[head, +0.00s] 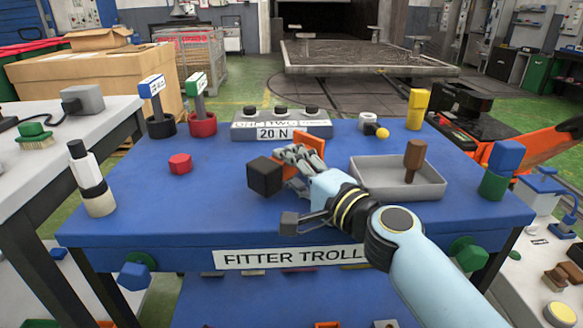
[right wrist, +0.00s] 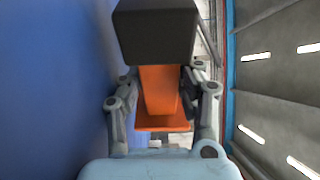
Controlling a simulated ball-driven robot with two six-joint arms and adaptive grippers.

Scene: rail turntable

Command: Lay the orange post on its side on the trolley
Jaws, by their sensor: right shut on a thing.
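The orange post (head: 312,146) is in my right gripper (head: 290,160), over the middle of the blue trolley (head: 215,222). A dark block (head: 265,177) at one end of it points left and toward me; its orange plate end is behind the fingers. The post lies roughly level, on its side. Whether it touches the trolley top I cannot tell. In the right wrist view the fingers (right wrist: 160,88) close on both sides of the orange shaft (right wrist: 159,104), with the dark block (right wrist: 155,32) nearest the camera. My left gripper is not in view.
A grey tray (head: 425,190) with a brown peg (head: 414,158) is right of my gripper. A grey block labelled 20 N (head: 245,130) stands behind it. A red block (head: 180,163) sits left.

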